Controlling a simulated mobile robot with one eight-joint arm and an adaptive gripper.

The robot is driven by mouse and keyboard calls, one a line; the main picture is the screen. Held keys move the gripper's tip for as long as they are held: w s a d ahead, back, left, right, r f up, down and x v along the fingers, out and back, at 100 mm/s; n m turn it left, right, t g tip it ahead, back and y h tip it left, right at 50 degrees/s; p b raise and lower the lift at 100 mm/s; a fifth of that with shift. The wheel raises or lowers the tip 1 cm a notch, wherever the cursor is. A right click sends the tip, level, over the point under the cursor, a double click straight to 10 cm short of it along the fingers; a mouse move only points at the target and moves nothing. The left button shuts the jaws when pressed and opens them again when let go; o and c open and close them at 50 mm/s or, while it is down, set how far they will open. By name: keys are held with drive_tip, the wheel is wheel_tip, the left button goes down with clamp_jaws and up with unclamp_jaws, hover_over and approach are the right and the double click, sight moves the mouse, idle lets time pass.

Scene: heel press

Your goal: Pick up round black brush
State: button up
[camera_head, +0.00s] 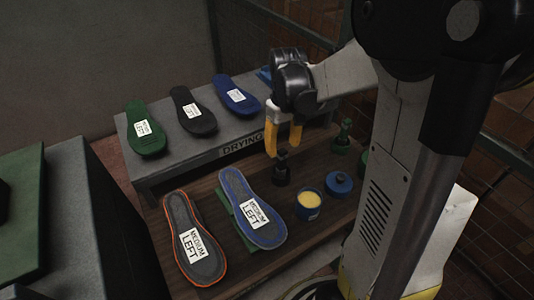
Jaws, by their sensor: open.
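The round black brush (281,170) stands upright on the wooden bench, its narrow top pointing up. My gripper (284,149) is just above it, with its yellow fingers pointing down and spread apart. The fingers are open around or just over the brush's top; from this view I cannot tell whether they touch it. The brush's lower body is in plain view below the fingertips.
A blue tin (308,204) of yellow paste and a blue lid (339,184) are right of the brush. A blue-grey insole (252,208) and an orange-edged insole (194,240) lie left. A green item (342,138) stands right. The drying shelf (190,156) rises behind.

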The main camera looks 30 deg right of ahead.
sight(281, 168)
wheel_tip(281, 168, down, 4)
drive_tip(key=shift+r+b, duration=0.1)
drive_tip(key=shift+b, duration=0.45)
drive_tip(key=f+b, duration=0.2)
drive_tip(key=f, duration=0.1)
drive_tip(key=f+b, duration=0.1)
drive_tip(key=f, duration=0.1)
drive_tip(key=shift+s+a+f, duration=0.2)
drive_tip(key=shift+s+f, duration=0.05)
drive_tip(key=shift+r, duration=0.1)
clamp_jaws()
